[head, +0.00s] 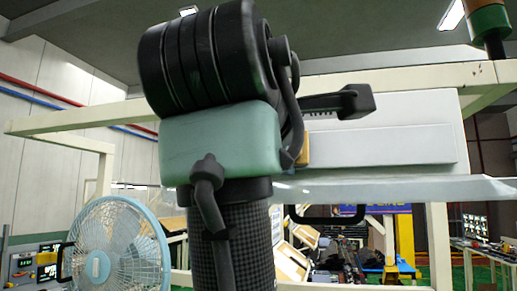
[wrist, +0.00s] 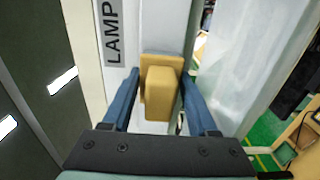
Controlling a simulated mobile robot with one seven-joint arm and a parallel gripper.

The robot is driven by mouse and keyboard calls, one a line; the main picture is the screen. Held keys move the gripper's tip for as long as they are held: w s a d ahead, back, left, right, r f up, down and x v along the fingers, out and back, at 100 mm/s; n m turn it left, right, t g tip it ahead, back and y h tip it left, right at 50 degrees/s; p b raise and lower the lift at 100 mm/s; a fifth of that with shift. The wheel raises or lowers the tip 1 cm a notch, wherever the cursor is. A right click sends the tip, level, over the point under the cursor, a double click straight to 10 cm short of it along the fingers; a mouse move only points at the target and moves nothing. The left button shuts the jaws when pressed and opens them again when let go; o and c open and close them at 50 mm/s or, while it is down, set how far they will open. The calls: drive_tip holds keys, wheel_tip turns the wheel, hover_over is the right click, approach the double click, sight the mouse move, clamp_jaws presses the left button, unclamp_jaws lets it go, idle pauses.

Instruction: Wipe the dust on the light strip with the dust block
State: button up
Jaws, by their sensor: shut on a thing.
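The dust block (wrist: 162,95) is a tan-yellow block on a wider plate, held between the two blue fingers of my gripper (wrist: 161,88) in the wrist view. In the head view only a small edge of the block (head: 303,150) shows beside my arm. The light strip (head: 385,147) is a long pale grey bar on a white panel, running right from behind my arm. In the wrist view the strip (wrist: 165,25) runs up beyond the block. The block is at or very near the strip; I cannot tell whether they touch. I cannot make out the dust.
A label reading LAMP (wrist: 112,35) sits beside the strip. A cream frame (head: 400,82) surrounds the panel, and a pale translucent ledge (head: 400,188) runs below. A light-blue fan (head: 117,245) stands at lower left. My arm covers the left part of the panel.

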sight(397, 146)
drive_tip(key=shift+s+d, duration=0.75)
drive_tip(key=shift+d, duration=1.7)
drive_tip(key=shift+s+d, duration=0.8)
drive_tip(key=shift+d, duration=1.6)
drive_tip(key=shift+s+d, duration=0.75)
drive_tip(key=shift+d, duration=1.7)
drive_tip(key=shift+a, duration=0.1)
drive_tip(key=shift+b+v, duration=0.4)
drive_tip(key=shift+v, duration=0.5)
drive_tip(key=shift+b+v, duration=0.55)
drive_tip(key=shift+v, duration=1.5)
drive_tip(key=shift+s+a, duration=0.1)
drive_tip(key=b+v, duration=0.1)
drive_tip(key=v, duration=0.1)
drive_tip(key=shift+s+a+r, duration=0.1)
drive_tip(key=shift+s+a, duration=0.05)
drive_tip(key=shift+s, duration=0.25)
